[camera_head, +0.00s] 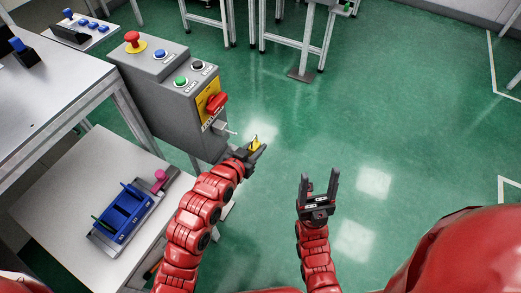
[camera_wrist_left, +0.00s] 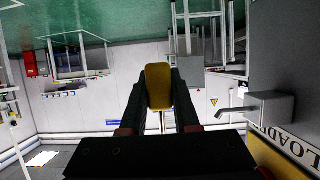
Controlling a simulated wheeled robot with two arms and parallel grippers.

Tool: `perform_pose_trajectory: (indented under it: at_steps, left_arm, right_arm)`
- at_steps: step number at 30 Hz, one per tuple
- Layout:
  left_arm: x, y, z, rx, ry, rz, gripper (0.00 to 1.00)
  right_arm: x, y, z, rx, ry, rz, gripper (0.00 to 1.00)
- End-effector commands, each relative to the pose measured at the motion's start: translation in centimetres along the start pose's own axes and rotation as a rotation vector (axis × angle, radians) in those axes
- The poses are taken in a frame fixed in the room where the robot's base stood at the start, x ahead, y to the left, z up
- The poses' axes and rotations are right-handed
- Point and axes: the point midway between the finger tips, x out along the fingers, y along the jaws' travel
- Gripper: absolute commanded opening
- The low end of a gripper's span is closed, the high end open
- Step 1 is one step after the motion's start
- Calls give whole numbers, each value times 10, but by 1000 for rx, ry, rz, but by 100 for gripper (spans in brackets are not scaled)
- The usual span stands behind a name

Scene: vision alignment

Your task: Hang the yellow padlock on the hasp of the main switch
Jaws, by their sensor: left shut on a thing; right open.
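The yellow padlock (camera_head: 255,143) is held between the fingers of my left gripper (camera_head: 257,150), just right of and below the grey control box in the head view. It also shows between the dark fingers in the left wrist view (camera_wrist_left: 158,86); its shackle is not clear there. The main switch (camera_head: 217,102) is a red knob on a yellow plate on the box's side. The grey hasp (camera_head: 224,129) sticks out below it, and it also shows in the left wrist view (camera_wrist_left: 268,106). The padlock is apart from the hasp. My right gripper (camera_head: 320,185) is open and empty over the floor.
The grey control box (camera_head: 160,98) carries a red emergency button (camera_head: 133,40) and several coloured buttons. A blue fixture (camera_head: 124,213) lies on the lower white table (camera_head: 60,195). The green floor to the right is open.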

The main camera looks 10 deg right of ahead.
Motion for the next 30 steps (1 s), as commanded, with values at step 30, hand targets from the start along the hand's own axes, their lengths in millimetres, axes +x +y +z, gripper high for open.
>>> perform_pose_trajectory:
  at_steps: [30]
  left_arm:
    - [2, -67, 5, -1, 3, -1, 0]
  right_arm:
    - [-15, -1, 3, 0, 0, 0, 62]
